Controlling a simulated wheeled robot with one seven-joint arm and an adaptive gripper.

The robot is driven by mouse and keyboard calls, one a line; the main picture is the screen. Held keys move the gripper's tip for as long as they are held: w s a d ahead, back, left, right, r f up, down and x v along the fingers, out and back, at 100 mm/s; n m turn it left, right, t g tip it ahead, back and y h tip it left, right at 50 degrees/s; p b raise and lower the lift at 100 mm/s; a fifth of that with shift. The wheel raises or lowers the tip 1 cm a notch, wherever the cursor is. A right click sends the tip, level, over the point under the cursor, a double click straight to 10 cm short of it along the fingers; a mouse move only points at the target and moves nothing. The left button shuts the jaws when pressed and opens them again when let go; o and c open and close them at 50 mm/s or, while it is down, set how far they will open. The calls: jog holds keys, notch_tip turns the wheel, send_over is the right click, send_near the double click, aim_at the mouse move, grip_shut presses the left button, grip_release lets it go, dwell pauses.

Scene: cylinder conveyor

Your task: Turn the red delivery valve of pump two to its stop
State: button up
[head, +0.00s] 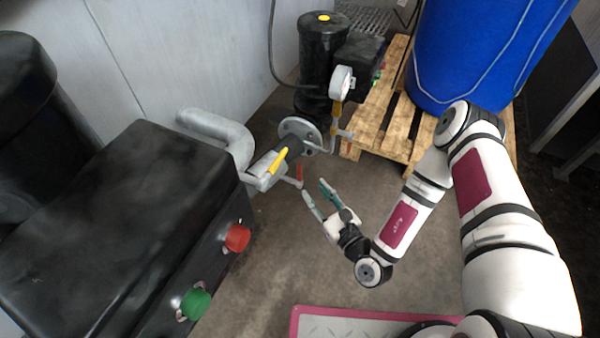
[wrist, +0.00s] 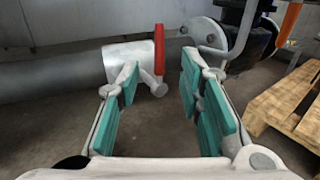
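A red valve lever (head: 299,174) stands upright at the end of a grey pipe in the head view. The wrist view shows the red lever (wrist: 159,50) upright beside a light grey pipe end, just beyond my fingertips. My gripper (head: 315,190) is right of the lever in the head view, apart from it. In the wrist view my gripper (wrist: 161,78) is open, its teal-padded fingers spread with nothing between them. A second, small red handle (head: 349,147) sits by the pallet. I cannot tell which pump is number two.
A yellow lever (head: 277,162) is close left of the red one. A black motor (head: 322,50), a gauge (head: 341,83) and an orange handle (head: 337,112) stand behind. A wooden pallet (head: 365,120) bears a blue drum (head: 480,50). A black box with red button (head: 237,237) is at left.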

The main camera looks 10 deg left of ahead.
aim_at(301, 173)
jog(key=b+x, duration=0.2)
jog(key=x, duration=0.7)
jog(key=shift+w+a+b, duration=0.1)
jog(key=shift+a+b, duration=0.05)
jog(key=shift+b, duration=0.15)
grip_shut()
